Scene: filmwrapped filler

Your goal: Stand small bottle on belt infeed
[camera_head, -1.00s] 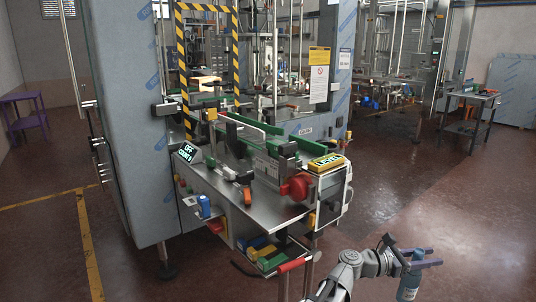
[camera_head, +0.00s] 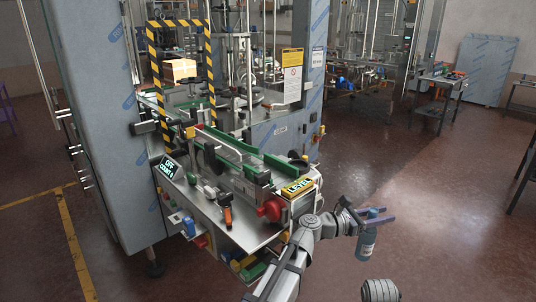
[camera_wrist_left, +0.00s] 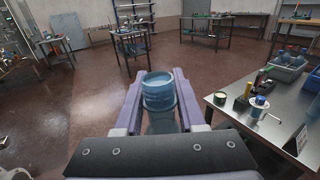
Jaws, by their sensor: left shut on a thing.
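A small blue bottle (camera_head: 366,246) hangs roughly upright in my left gripper (camera_head: 377,217), out over the open floor to the right of the machine. The purple fingers are shut on its upper part. In the left wrist view the bottle (camera_wrist_left: 158,92) sits between both fingers (camera_wrist_left: 158,100). The belt infeed, with green guide rails (camera_head: 288,165), lies on the machine to the left of the gripper, clearly apart from the bottle. My right gripper is not in view.
A red round knob (camera_head: 270,209) and a yellow LEVEL box (camera_head: 299,187) sit at the near end of the infeed. A black-and-yellow striped frame (camera_head: 154,90) stands behind. In the wrist view, a metal table (camera_wrist_left: 262,135) holding bottles and jars stands at right.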

